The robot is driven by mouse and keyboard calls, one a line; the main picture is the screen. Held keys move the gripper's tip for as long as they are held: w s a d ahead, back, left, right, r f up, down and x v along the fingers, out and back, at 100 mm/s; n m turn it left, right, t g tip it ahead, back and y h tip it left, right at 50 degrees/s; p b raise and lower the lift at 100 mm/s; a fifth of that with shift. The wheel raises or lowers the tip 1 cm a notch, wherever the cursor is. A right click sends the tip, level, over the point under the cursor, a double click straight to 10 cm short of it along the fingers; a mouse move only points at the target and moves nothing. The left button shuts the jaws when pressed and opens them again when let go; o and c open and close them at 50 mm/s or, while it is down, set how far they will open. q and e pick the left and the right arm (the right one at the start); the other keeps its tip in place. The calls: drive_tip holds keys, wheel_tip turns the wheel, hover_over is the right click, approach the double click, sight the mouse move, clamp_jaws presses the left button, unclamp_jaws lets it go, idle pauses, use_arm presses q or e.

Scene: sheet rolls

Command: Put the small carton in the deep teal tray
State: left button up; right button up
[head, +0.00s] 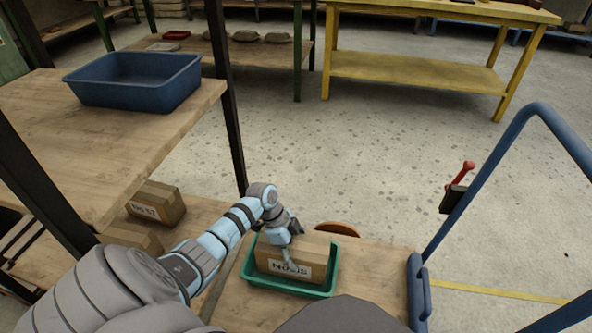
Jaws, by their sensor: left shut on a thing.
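The small carton (310,257) is brown cardboard with a printed white label on its near side. It sits within the walls of the deep teal tray (287,287), on a wooden surface at the bottom centre of the head view. My left gripper (289,259) reaches in from the left and is shut on the carton, with a finger over its near side. Whether the carton rests on the tray's floor is hidden by the tray's near wall. My right gripper is out of view.
A blue bin (135,82) stands on the upper wooden shelf at left. Brown boxes (156,203) sit on the lower shelf. A dark shelf post (228,110) rises left of my gripper. A blue handle frame (480,165) is at right. Open floor lies beyond.

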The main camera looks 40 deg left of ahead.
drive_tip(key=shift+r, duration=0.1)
use_arm(q)
drive_tip(key=shift+f, duration=0.2)
drive_tip(key=o, duration=1.9)
drive_tip(key=shift+o, duration=0.3)
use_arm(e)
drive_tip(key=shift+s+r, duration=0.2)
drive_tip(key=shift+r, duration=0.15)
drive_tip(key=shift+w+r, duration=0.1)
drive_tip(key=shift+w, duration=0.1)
